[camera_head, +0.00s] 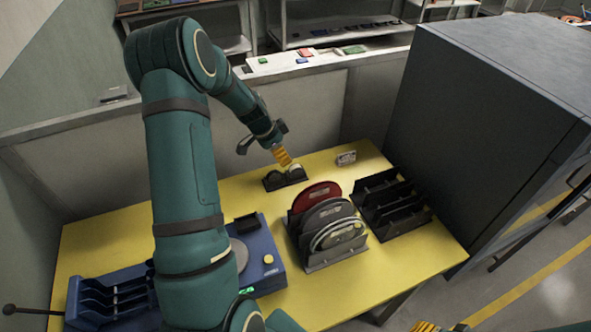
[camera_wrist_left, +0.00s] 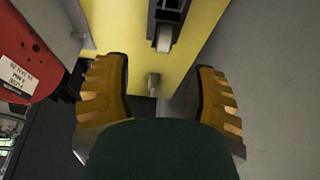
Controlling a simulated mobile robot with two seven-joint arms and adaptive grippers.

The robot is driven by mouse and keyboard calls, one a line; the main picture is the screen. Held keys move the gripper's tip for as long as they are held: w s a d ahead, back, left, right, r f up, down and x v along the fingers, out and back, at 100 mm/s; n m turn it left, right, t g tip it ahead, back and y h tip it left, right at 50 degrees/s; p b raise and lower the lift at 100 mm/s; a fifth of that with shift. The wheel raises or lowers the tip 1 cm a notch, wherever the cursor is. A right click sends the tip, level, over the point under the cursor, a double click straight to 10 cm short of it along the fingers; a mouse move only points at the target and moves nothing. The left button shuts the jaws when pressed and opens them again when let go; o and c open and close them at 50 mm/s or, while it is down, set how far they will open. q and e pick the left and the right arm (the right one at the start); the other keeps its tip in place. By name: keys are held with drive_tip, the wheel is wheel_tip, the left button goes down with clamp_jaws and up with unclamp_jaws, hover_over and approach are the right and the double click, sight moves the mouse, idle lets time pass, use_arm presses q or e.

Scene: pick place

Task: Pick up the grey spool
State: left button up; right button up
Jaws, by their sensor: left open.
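In the head view, a black rack (camera_head: 318,262) holds upright discs: a red spool (camera_head: 317,191) at the back, a dark grey spool (camera_head: 325,213) in the middle and a lighter grey spool (camera_head: 338,236) in front. I cannot tell which grey one is meant. My left gripper (camera_head: 283,157) is over the back of the table, behind and left of the rack, by a small black holder (camera_head: 272,183). In the left wrist view the gripper (camera_wrist_left: 157,85) is open with nothing gripped; a red spool (camera_wrist_left: 32,55) shows at left. My right gripper (camera_head: 437,327) is mostly cut off at the bottom edge.
The yellow table (camera_head: 115,238) also carries an empty black slotted rack (camera_head: 398,203) at right, a small label block (camera_head: 346,158) at the back and a blue device (camera_head: 262,282) at left. A large grey cabinet (camera_head: 480,110) stands close at the right. A low wall runs behind.

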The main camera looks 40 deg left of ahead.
sight(294, 167)
use_arm(q)
drive_tip(key=x, duration=0.4)
drive_tip(key=shift+w+f, duration=0.1)
drive_tip(key=shift+f, duration=0.15)
drive_tip(key=shift+w+x, duration=0.25)
drive_tip(key=shift+x, duration=1.05)
drive_tip(key=shift+w+x, duration=0.3)
drive_tip(key=shift+x, duration=1.05)
drive_tip(key=shift+a+r, duration=0.1)
drive_tip(key=shift+r, duration=0.1)
drive_tip(key=c, duration=1)
